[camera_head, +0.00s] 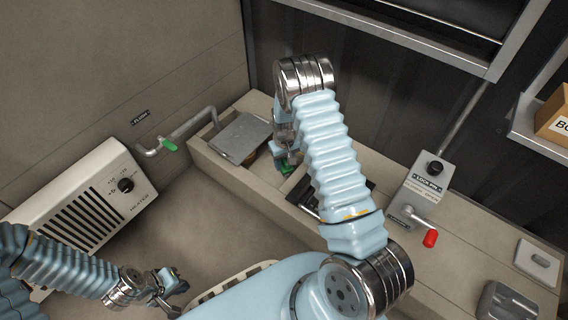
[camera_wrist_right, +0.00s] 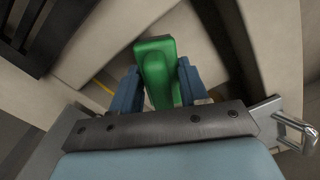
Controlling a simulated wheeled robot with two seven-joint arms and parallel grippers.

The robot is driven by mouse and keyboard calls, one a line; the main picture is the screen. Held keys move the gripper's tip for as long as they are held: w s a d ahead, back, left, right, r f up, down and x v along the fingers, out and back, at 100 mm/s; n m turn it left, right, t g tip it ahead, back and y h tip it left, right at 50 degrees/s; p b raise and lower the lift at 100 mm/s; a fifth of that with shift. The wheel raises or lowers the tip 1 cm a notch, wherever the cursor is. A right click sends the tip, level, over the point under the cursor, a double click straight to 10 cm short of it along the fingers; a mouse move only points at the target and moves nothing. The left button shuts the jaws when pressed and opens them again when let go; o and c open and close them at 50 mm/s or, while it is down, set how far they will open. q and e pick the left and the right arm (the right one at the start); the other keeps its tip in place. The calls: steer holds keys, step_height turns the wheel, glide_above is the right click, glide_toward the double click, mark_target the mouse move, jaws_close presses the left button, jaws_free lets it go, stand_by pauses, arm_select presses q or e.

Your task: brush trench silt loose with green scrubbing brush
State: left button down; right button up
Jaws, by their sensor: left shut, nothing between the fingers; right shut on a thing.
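The green scrubbing brush (camera_wrist_right: 155,68) is held between the blue fingers of my right gripper (camera_wrist_right: 158,85). In the head view only a bit of the green brush (camera_head: 287,168) shows below my right gripper (camera_head: 288,155), which is partly hidden by my arm. A grey plate (camera_head: 241,137) lies beside the gripper, over the left end of the bench. My left gripper (camera_head: 172,290) is shut and empty at the lower left, away from the bench.
A lock-pin box (camera_head: 425,185) with a red-tipped lever (camera_head: 430,238) stands on the bench to the right. A cardboard box (camera_head: 556,115) sits on a shelf at far right.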

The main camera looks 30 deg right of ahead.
steer(key=shift+r+p, duration=0.8)
steer(key=shift+r, duration=0.75)
